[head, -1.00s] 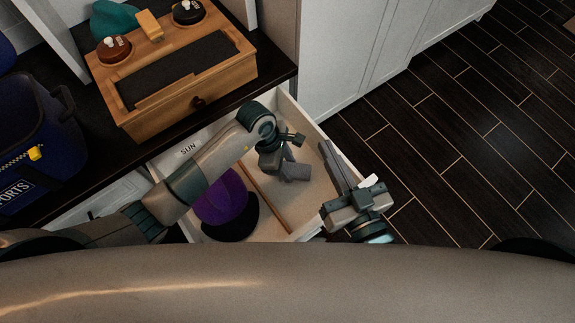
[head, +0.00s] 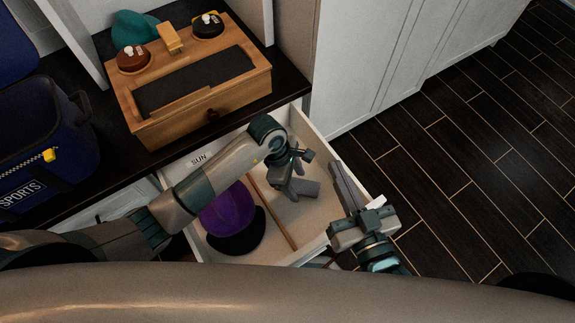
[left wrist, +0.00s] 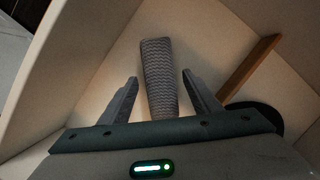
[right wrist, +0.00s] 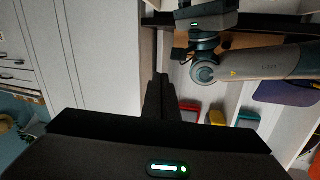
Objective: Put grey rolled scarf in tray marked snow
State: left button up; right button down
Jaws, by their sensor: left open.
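The grey rolled scarf (left wrist: 159,75) lies in the right compartment of an open drawer (head: 318,222); it also shows in the head view (head: 306,188). My left gripper (left wrist: 158,84) is open over the scarf, whose near end lies between the two fingers in the left wrist view. It also shows inside the drawer in the head view (head: 284,180). My right gripper (head: 342,180) is empty over the drawer's right edge, its fingers together; they also show in the right wrist view (right wrist: 160,92). A "SUN" label (head: 198,159) marks the drawer's left part. I see no "snow" label.
A wooden divider (head: 272,210) splits the drawer. A purple hat (head: 228,208) and a black round item (head: 240,238) lie left of it. A wooden box (head: 205,98) and blue sports bag (head: 45,140) stand on the dark counter. Red (right wrist: 189,111) and teal (right wrist: 248,119) items show lower down.

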pick_arm(q)
jog(key=p+v, duration=0.1)
jog(key=v, duration=1)
jog(key=shift+r+p, duration=0.2)
jog(key=shift+p, duration=0.2)
pick_arm(e)
notch_tip(320, 180, down, 6)
jog(key=s+d+g+h, duration=0.1)
jog(key=d+g, duration=0.1)
jog(key=g, duration=0.2)
jog(key=shift+s+f, duration=0.25)
jog(key=shift+s, duration=0.1)
